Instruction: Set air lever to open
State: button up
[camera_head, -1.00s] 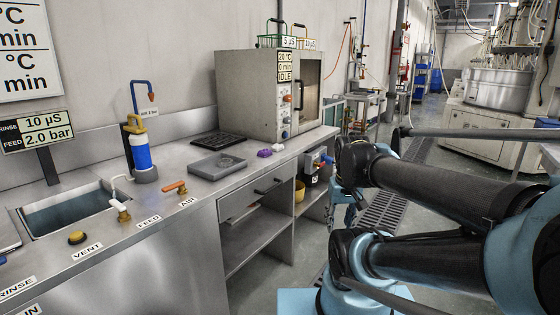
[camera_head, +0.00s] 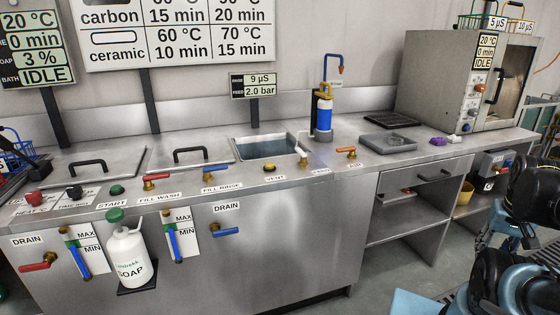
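The air lever (camera_head: 346,151) is a small orange handle on a brass body. It sits on the steel counter right of the sink, beside a label reading AIR (camera_head: 354,165). Its handle lies flat, roughly sideways in the picture. Left of it is a white-handled valve (camera_head: 303,158) near the partly legible FEED label (camera_head: 320,171). Dark and blue links of my arm show at the right edge, away from the lever.
A grey tray (camera_head: 388,143) and an oven (camera_head: 450,80) are to the right. The yellow vent button (camera_head: 269,167), fill valves and a soap bottle (camera_head: 128,255) are left. Floor at the lower right shows free room.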

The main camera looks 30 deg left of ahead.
aim_at(352, 149)
jog(key=u, duration=0.45)
jog(key=k, duration=1.05)
jog(key=u, duration=0.4)
jog(key=i, duration=1.8)
jog(key=u, duration=0.75)
jog(key=k, duration=0.5)
jog(key=z, duration=0.35)
jog(key=i, duration=0.5)
jog(key=z, duration=0.15)
